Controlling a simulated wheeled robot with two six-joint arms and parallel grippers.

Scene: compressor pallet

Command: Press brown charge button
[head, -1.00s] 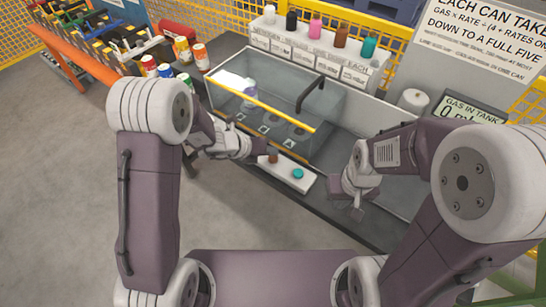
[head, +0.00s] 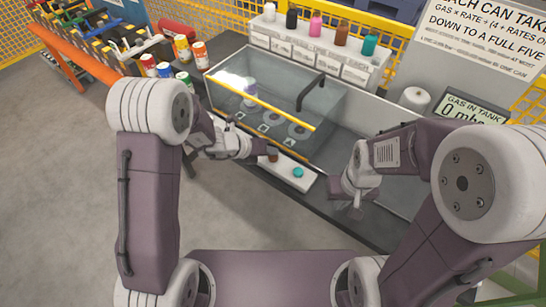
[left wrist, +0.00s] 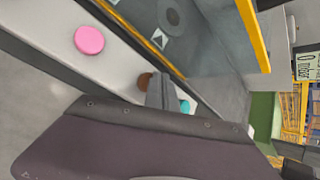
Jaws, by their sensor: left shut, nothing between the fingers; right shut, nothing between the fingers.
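The brown button (head: 273,158) sits on the pale button strip at the front edge of the bench, beside a teal button (head: 298,172). My left gripper (head: 263,150) is shut and empty, with its tip right at the brown button and partly hiding it. In the left wrist view, the shut fingers (left wrist: 161,92) overlap the right side of the brown button (left wrist: 144,81); I cannot tell whether they touch it. A pink button (left wrist: 89,40) is further left on the strip. My right gripper (head: 348,207) is shut and empty, right of the teal button.
A glass-fronted case with a yellow edge (head: 262,103) and black handle stands just behind the strip. Several coloured bottles stand on a white rack (head: 300,50) behind it. Spray cans (head: 200,55) are at the left. A display (head: 470,110) reads gas in tank 0.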

